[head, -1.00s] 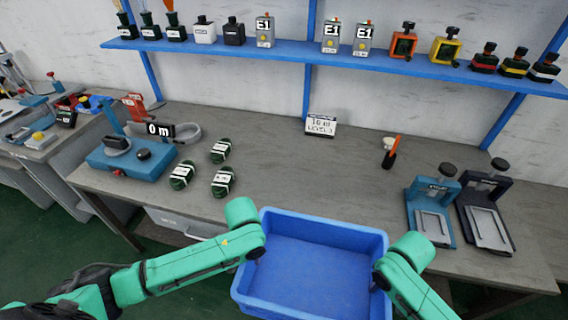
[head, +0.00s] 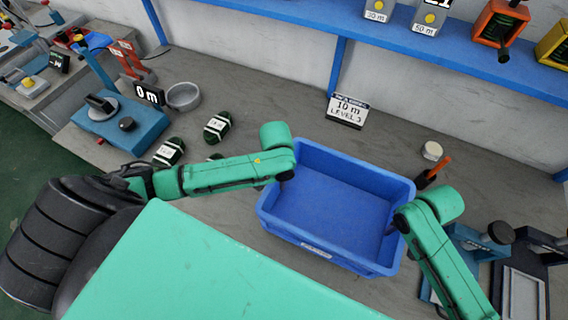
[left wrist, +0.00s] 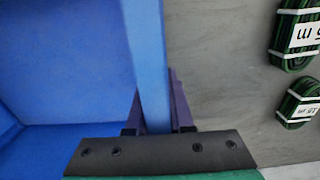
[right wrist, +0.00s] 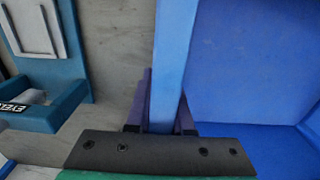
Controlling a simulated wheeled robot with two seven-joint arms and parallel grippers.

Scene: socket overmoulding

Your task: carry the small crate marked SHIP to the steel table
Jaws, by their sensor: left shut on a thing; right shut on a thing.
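An empty blue crate (head: 335,197) is held between my two arms in the head view, over or on the grey tabletop; I cannot tell if it touches. A small pale label shows on its near side, too small to read. My left gripper (head: 285,177) is shut on the crate's left wall, and in the left wrist view the fingers (left wrist: 155,115) straddle that wall (left wrist: 148,60). My right gripper (head: 395,226) is shut on the right wall, and the right wrist view shows its fingers (right wrist: 162,115) around the wall (right wrist: 174,55).
Green cable coils (head: 217,127) and a blue device (head: 120,122) lie left of the crate. A sign (head: 346,110) stands behind it. A white-topped jar (head: 432,150), an orange-handled tool (head: 436,170) and blue and dark fixtures (head: 525,275) are at right. A blue shelf (head: 400,45) runs above.

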